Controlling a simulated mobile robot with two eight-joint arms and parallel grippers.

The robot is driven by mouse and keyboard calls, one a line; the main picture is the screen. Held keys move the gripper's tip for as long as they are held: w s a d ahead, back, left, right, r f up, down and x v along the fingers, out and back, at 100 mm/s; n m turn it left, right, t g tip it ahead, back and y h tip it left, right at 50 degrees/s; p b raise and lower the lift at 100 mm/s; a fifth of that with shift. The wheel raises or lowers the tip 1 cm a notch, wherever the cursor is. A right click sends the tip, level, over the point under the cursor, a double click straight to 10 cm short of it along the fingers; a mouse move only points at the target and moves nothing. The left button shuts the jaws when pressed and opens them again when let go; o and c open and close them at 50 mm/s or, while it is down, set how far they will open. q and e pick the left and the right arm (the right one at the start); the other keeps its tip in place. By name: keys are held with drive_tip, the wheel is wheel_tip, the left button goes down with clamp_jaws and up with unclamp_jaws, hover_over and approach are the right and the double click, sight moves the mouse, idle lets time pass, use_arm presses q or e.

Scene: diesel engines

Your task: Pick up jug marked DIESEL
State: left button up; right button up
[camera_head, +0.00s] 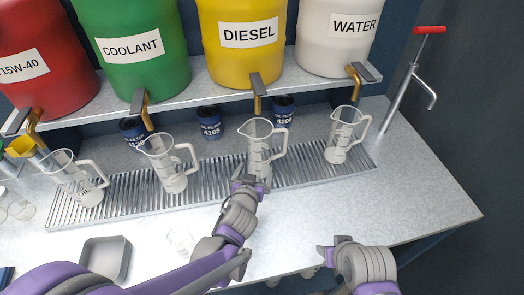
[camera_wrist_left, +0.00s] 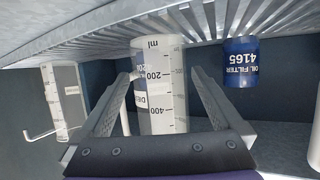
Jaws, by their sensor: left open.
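The DIESEL jug (camera_head: 259,145) is a clear measuring jug with a handle on its right. It stands upright on the ribbed drip grate below the yellow DIESEL drum (camera_head: 240,65). In the left wrist view the jug (camera_wrist_left: 160,95) appears upside down with a volume scale and part of a label. My left gripper (camera_head: 247,181) is at the jug's near side. Its open fingers (camera_wrist_left: 159,80) lie either side of the jug in the wrist view; contact cannot be told. My right gripper (camera_head: 325,257) is low at the front edge, its jaws unclear.
Similar jugs stand left (camera_head: 165,165) and right (camera_head: 343,138) on the grate (camera_head: 215,173). Blue oil filter cans (camera_head: 208,122) stand behind. Taps hang from the drum shelf above. A grey tray (camera_head: 106,258) lies front left.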

use_arm(q)
drive_tip(key=x, duration=0.5)
drive_tip(key=shift+f, duration=0.2)
drive_tip(key=c, duration=1.1)
drive_tip(key=shift+r, duration=0.1)
